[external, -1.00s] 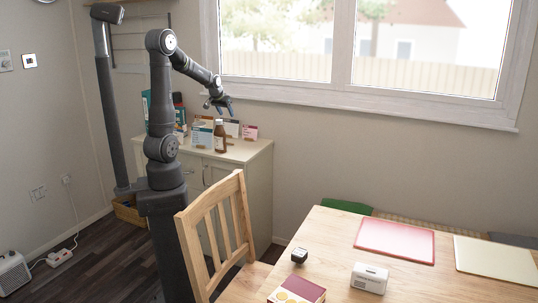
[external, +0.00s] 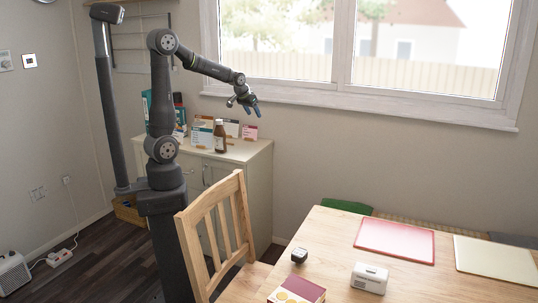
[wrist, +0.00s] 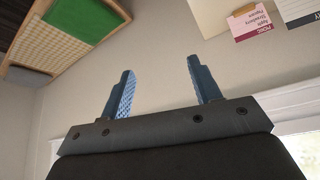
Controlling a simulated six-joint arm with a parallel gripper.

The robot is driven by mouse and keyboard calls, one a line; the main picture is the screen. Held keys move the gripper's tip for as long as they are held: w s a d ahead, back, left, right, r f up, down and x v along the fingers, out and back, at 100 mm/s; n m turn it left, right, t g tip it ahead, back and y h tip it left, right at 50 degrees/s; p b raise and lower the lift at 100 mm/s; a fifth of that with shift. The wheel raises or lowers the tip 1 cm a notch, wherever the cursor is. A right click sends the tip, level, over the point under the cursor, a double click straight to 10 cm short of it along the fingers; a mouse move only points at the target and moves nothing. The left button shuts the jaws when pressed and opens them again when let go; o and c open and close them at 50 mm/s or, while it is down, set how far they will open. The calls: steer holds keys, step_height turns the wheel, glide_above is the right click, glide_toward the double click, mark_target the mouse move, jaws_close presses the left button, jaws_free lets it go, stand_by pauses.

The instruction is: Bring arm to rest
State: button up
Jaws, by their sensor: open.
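The gripper touches nothing that I can see.
A brown bottle (external: 220,136) and several cards stand on the cabinet (external: 250,152) below my gripper. A wooden chair (external: 217,220) and a table (external: 330,235) stand in front. The window (external: 365,55) is behind. Open air lies above the table.

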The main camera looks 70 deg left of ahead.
steer(key=w+d+m+h, duration=0.1)
steer(key=w+d, duration=0.2)
steer(key=d, duration=0.4)
steer(key=w+d+f+m, duration=0.1)
steer(key=w+d, duration=0.3)
steer(key=d, duration=0.4)
steer(key=shift+w+d+m+t+h, duration=0.25)
steer(key=shift+m+t+h, duration=0.15)
steer(key=shift+m, duration=0.4)
steer(key=shift+o, duration=0.2)
